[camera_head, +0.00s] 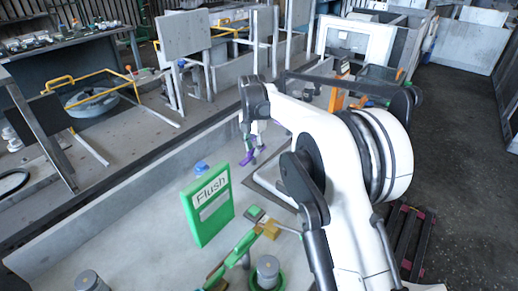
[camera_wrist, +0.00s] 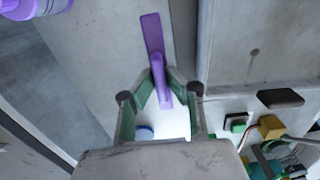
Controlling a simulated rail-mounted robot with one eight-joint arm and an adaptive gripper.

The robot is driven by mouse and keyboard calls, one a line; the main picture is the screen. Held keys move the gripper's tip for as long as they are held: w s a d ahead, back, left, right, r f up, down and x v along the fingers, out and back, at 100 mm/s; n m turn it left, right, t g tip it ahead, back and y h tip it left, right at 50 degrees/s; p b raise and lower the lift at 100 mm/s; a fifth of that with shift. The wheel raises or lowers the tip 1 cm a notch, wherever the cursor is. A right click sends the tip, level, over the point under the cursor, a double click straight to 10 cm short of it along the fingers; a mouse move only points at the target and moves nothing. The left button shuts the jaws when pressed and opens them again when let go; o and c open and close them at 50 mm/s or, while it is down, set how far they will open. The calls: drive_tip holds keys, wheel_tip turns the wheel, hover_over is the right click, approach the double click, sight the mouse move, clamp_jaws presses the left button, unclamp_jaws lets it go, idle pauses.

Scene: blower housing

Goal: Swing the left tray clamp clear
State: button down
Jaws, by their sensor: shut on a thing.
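A purple clamp (camera_head: 248,157) shows below my gripper (camera_head: 254,142) in the head view, small and partly hidden. In the wrist view, the purple clamp (camera_wrist: 152,35) has a flat bar lying on the grey surface and a raised handle. The handle stands between the green-lined fingers of my gripper (camera_wrist: 166,88). My gripper is shut on this handle, though the exact contact is hard to see. A grey flat panel (camera_wrist: 250,55) with a raised edge lies to the right of the clamp. I cannot tell for sure whether it is the tray.
A green "Flush" panel (camera_head: 208,203) stands upright on the grey bench, left of my arm. Green and yellow fittings (camera_head: 255,238) and a grey cylinder (camera_head: 267,270) sit near the front. Another purple part (camera_wrist: 35,8) shows at the wrist view's top left.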

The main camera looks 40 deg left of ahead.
sight(253, 149)
drive_tip(key=c, duration=1.8)
unclamp_jaws()
drive_tip(key=shift+r, duration=0.1)
wheel_tip(253, 149, up, 12)
drive_tip(key=shift+f, duration=0.1)
